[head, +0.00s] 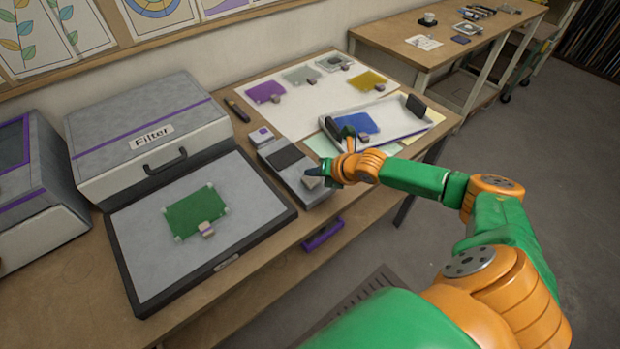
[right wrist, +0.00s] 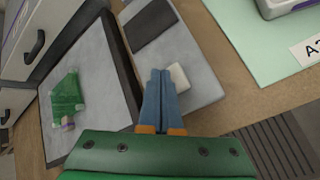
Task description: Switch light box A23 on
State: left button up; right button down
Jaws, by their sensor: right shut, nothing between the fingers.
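A flat light box (head: 135,262) with a black frame and a grey, unlit-looking panel lies on the bench. Its small front label is too small to read, so I cannot tell whether it is A23. A green glass sheet (head: 196,212) with a small tagged block lies on the panel. To its right is a grey unit (head: 290,176) with a dark pad and a pale square button (head: 312,183). My right gripper (head: 325,172) is shut and empty, its fingertips at this button. In the right wrist view the fingertips (right wrist: 160,74) are beside the button (right wrist: 178,77); contact is unclear. My left gripper is not in view.
A grey case labelled Filter (head: 130,125) stands behind the light box. A white tray (head: 400,125) with blue glass (head: 355,124) lies to the right. Purple, grey and yellow glass pieces lie on a white sheet (head: 310,112). A purple handle (head: 323,234) sticks out at the bench front.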

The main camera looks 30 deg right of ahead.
aim_at(313, 182)
dwell(0.4)
jog(key=shift+f+b, duration=0.3)
jog(key=shift+f, duration=0.4)
dwell(0.3)
jog(key=shift+r+p, duration=0.5)
jog(key=shift+r, duration=0.2)
notch_tip(313, 182, up, 6)
jog(key=p, duration=0.5)
jog(key=shift+p, duration=0.35)
